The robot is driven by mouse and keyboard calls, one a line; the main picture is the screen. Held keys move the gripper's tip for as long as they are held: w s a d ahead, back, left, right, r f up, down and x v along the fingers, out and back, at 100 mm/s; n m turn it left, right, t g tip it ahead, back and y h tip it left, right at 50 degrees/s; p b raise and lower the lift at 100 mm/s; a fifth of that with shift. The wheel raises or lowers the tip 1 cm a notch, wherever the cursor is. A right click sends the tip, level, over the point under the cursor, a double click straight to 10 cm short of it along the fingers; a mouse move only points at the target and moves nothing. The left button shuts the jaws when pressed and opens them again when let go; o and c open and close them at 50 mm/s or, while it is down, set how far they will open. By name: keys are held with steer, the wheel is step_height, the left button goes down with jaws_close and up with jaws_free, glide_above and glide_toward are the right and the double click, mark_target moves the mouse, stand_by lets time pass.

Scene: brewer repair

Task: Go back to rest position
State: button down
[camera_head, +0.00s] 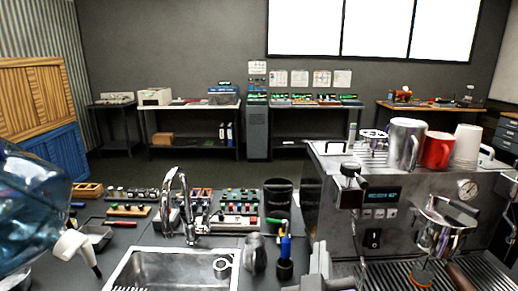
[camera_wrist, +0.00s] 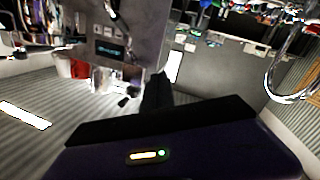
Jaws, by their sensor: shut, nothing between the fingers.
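My gripper (camera_wrist: 157,88) shows in the wrist view as dark fingers beyond the dark body at the bottom edge. The fingers are together, and I see nothing held. The wrist view is tilted, with the espresso machine (camera_wrist: 115,45) at its upper left and the chrome faucet (camera_wrist: 290,85) at its right. In the head view, the espresso machine (camera_head: 335,215) stands at the right. A grey part at the bottom middle seems to be my arm; the fingers cannot be made out there.
A sink (camera_head: 140,262) with a chrome faucet (camera_head: 183,205) lies left of the machine. A dark metal jug (camera_head: 254,254) and a blue-handled tool (camera_head: 285,248) stand between them. A large water bottle (camera_head: 30,215) is at the left. Cups, including a red mug (camera_head: 436,150), stand on the machine.

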steer(key=s+a+f+n+t+y, duration=0.1)
steer(key=s+f+n+y, duration=0.2)
steer(key=s+f+y, duration=0.6)
steer(key=s+d+f+m+g+h, duration=0.1)
steer(key=s+d+f, duration=0.2)
steer(key=s, duration=0.6)
steer(key=s+d+f+m+g+h, duration=0.1)
steer(key=s+d+f+m+h, duration=0.1)
steer(key=s, duration=0.7)
steer(key=s+d+f+m+g+h, duration=0.1)
steer(key=s+d+f, duration=0.3)
steer(key=s, duration=0.5)
steer(key=shift+s+d+f+m+g+h, duration=0.3)
steer(key=shift+s+d+m+h, duration=0.15)
steer(key=shift+m, duration=0.25)
steer(key=shift+r, duration=0.1)
stand_by(3.4)
